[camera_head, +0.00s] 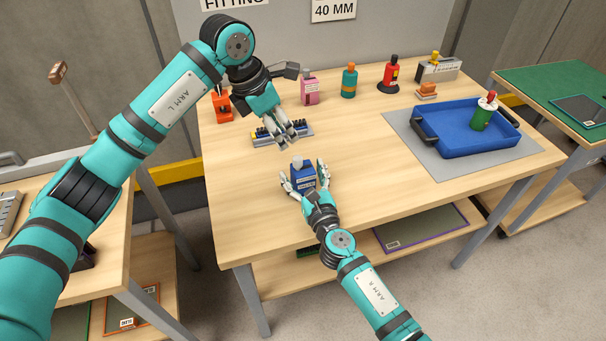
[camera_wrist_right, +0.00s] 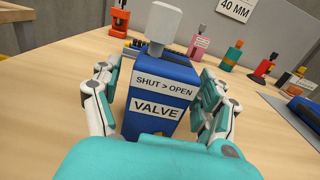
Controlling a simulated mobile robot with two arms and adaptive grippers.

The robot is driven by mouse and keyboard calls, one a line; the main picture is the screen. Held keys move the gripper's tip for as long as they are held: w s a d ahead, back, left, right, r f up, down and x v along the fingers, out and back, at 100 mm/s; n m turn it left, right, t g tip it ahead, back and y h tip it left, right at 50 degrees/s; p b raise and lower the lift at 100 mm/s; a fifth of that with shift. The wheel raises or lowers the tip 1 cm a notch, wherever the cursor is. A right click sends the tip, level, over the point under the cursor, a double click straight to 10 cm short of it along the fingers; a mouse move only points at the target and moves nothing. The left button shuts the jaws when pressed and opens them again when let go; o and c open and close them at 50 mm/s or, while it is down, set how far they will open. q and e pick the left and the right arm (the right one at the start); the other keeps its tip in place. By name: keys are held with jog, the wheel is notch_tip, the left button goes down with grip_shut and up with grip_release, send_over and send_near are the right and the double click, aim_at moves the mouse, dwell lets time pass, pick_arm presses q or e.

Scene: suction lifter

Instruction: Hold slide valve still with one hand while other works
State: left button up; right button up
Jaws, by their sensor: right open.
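The slide valve (camera_head: 303,181) is a blue block with a pale grey knob on top, upright near the table's front edge. In the right wrist view the valve (camera_wrist_right: 160,95) shows labels reading "SHUT > OPEN" and "VALVE". Its knob (camera_wrist_right: 163,22) stands toward the left of the top. My right gripper (camera_head: 305,178) is open, with its fingers on both sides of the valve; whether they touch it I cannot tell. My left gripper (camera_head: 284,138) points down above the table behind the valve. Its fingers are close together, and the gap between them is unclear.
A low holder (camera_head: 264,140) with small dark pieces lies behind the valve, partly hidden by my left gripper. A blue tray (camera_head: 462,150) holding a green bottle (camera_head: 483,114) stands at the right. Several bottles, including a red one (camera_head: 391,72), line the back. Table right of the valve is clear.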

aim_at(298, 157)
jog(key=c, duration=1.4)
pick_arm(q)
jog(key=o, duration=0.4)
jog(key=shift+a+f, duration=0.15)
jog(key=shift+f, duration=0.05)
jog(key=shift+o, duration=0.8)
jog(key=shift+a+f+m+h, duration=0.15)
jog(key=shift+m+h, duration=0.35)
jog(key=shift+m, duration=0.1)
jog(key=shift+m+h, duration=0.5)
jog(key=shift+a+x, duration=0.15)
jog(key=shift+x, duration=2.35)
jog(key=shift+a+x, duration=0.1)
jog(key=shift+x, duration=2.45)
jog(key=shift+w+f, duration=0.1)
jog(key=shift+c, duration=0.5)
jog(key=c, duration=1.2)
